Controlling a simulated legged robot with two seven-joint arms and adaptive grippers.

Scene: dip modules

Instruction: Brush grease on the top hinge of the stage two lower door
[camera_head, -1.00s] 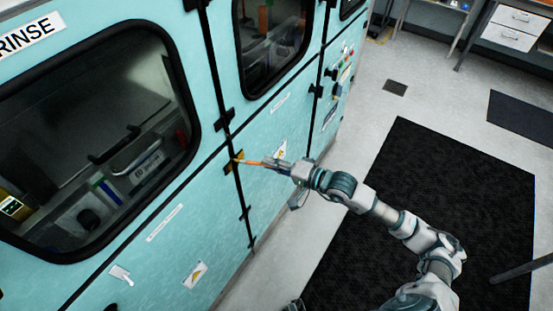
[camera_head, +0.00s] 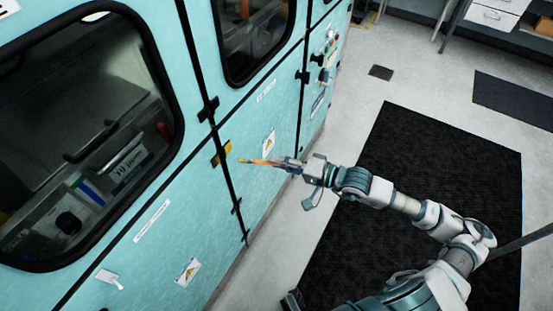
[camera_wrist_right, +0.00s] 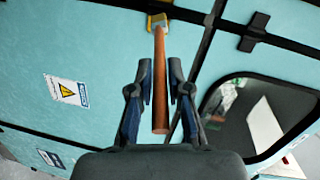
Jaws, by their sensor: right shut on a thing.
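My right gripper (camera_head: 285,163) is shut on the orange-brown handle of a brush (camera_head: 262,162). The brush points left, its yellowish tip apart in the picture from a yellow-and-dark hinge (camera_head: 221,153) on the black seam of the teal lower door panel (camera_head: 262,190). The depth gap is unclear. In the right wrist view the handle (camera_wrist_right: 160,85) runs between the fingers (camera_wrist_right: 160,88), with a yellow patch at its far end; I cannot tell whether that is brush head or hinge. My left gripper is not in view.
Dark hinges (camera_head: 236,206) sit lower on the seam, and a black fitting (camera_head: 208,108) above. Windowed upper doors (camera_head: 255,40) and a control panel (camera_head: 325,60) are on the same cabinet. A black mat (camera_head: 430,160) lies on the open floor at right.

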